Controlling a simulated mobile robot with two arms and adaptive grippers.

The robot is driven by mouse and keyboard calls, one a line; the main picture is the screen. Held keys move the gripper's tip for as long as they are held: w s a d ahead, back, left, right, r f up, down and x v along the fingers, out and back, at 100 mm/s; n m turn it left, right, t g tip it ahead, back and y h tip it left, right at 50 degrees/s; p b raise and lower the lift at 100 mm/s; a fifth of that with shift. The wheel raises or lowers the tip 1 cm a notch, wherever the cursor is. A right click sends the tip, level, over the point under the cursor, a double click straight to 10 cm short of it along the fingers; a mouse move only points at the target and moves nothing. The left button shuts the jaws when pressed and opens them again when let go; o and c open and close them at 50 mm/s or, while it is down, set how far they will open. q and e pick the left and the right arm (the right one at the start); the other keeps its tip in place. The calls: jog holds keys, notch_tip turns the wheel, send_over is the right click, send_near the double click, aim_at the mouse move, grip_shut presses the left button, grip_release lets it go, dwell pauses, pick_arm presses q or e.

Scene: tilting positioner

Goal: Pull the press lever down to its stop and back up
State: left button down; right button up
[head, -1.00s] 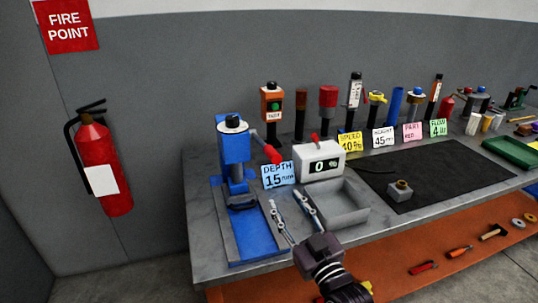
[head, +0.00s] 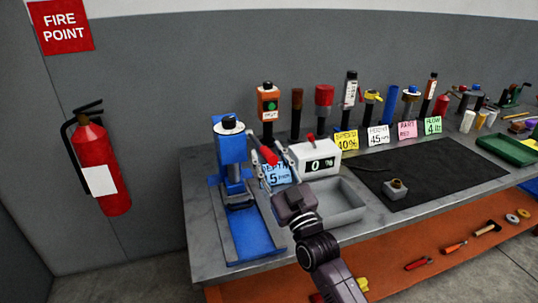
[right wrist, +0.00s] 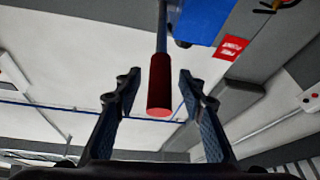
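The blue press (head: 232,152) stands at the left end of the bench. Its lever has a red grip (head: 267,156) that sticks out to the right, angled downward. My right gripper (head: 268,153) is at the lever with its fingers open, one on each side of the red grip. In the right wrist view the grip (right wrist: 160,92) lies between the two fingers of the gripper (right wrist: 158,80), with gaps showing on both sides. My left gripper is not in view.
A grey tray (head: 340,203) lies in front. A fire extinguisher (head: 97,168) hangs on the left wall.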

grip_shut()
dwell(0.3)
jog(key=shift+r, duration=0.15)
